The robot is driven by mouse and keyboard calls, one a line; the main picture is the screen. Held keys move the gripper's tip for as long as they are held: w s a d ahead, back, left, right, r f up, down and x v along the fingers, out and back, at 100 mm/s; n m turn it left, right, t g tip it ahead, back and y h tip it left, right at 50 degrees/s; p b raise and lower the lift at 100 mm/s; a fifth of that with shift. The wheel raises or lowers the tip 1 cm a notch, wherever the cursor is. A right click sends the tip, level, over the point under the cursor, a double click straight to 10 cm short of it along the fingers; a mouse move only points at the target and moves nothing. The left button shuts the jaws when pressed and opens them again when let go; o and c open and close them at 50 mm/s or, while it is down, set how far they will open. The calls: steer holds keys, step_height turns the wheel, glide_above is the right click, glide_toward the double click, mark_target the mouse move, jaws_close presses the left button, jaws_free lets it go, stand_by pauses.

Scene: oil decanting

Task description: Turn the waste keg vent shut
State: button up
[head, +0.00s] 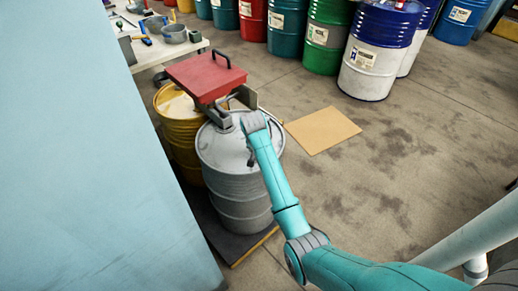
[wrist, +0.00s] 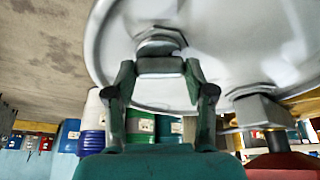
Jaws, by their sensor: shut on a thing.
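The waste keg (head: 235,188) is a grey metal drum standing beside a yellow drum. My gripper (head: 250,155) reaches down onto the keg's top from the right and is mostly hidden by my wrist in the head view. In the wrist view the pale round keg top (wrist: 225,50) fills the upper part. My gripper (wrist: 160,68) has its two dark fingers closed about the grey metal vent (wrist: 160,38) near the rim. I cannot tell how far the vent is turned.
A red square-topped piece (head: 205,75) with a handle sits over the yellow drum (head: 175,122), close to my wrist. A workbench (head: 150,50) stands behind. Floor around the cardboard sheet (head: 322,130) is free.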

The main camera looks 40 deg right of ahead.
steer(key=m, duration=0.2)
steer(key=m+g, duration=0.1)
steer(key=m, duration=0.1)
steer(key=shift+w+g+h, duration=0.1)
steer(key=shift+g+h, duration=0.2)
steer(key=shift+h, duration=0.1)
steer(key=shift+m+g, duration=0.6)
steer(key=shift+m, duration=1.1)
steer(key=o, duration=1.2)
steer(key=shift+c, duration=0.2)
steer(key=v, duration=1.2)
